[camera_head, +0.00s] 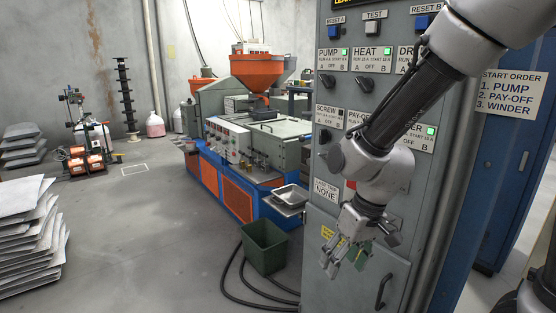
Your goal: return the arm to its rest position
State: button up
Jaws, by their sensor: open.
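My arm (405,110) reaches in from the top right, across the front of a grey control cabinet (338,240). It bends at a joint and my gripper (345,262) hangs from its end, pointing down. The gripper's fingers are apart and I see nothing between them. It is in front of the lower part of the cabinet, below the switches; I cannot tell the exact gap. The arm hides part of the cabinet's right-hand labels and switches.
The cabinet has black rotary switches (334,84), green lamps and a lower handle (383,291). A green bin (264,247) and black hoses (240,288) are on the floor left of it. An orange-and-blue machine (238,180) stands behind. Stacked sheets (30,240) lie left; the floor between is clear.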

jog(key=s+d+r+m+t+h, duration=0.1)
jog(key=s+d+r, duration=0.3)
jog(key=d+r, duration=0.4)
jog(key=s+d+r+m+t+h, duration=0.1)
jog(key=s+d+r+m+t, duration=0.2)
jog(key=d+r, duration=0.6)
jog(key=s+d+m, duration=0.1)
jog(key=s+d, duration=0.1)
jog(key=d, duration=0.2)
jog(key=shift+d+h, duration=0.3)
jog(key=shift+d, duration=0.1)
jog(key=shift+c, duration=0.2)
